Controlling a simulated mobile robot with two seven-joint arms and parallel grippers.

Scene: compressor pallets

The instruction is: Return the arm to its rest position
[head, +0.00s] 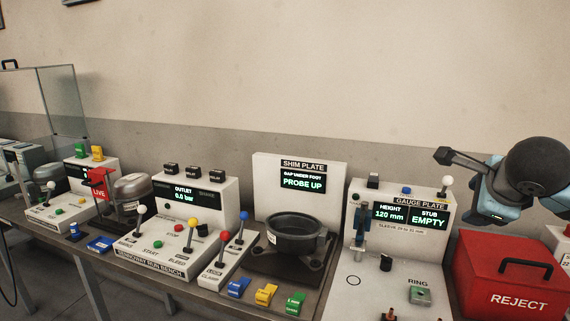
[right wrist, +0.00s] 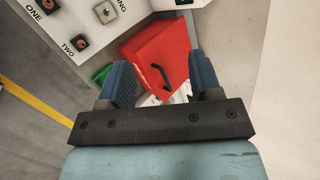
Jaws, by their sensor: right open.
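My right gripper (head: 487,208) is at the right of the head view, in the air above and in front of the red reject box (head: 510,270). Its fingers are partly hidden by its own links. In the right wrist view my right gripper (right wrist: 163,82) has its two blue fingers spread apart, with nothing between them. The red box (right wrist: 150,45) with its dark handle shows beyond the fingertips, apart from them. My left gripper is not in view.
The gauge plate (head: 425,215) reads 120 mm and EMPTY, left of the arm. The shim plate (head: 300,180) with a dark round pot (head: 297,232) and the run bench (head: 160,255) with levers stand farther left. The wall area above the bench is free.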

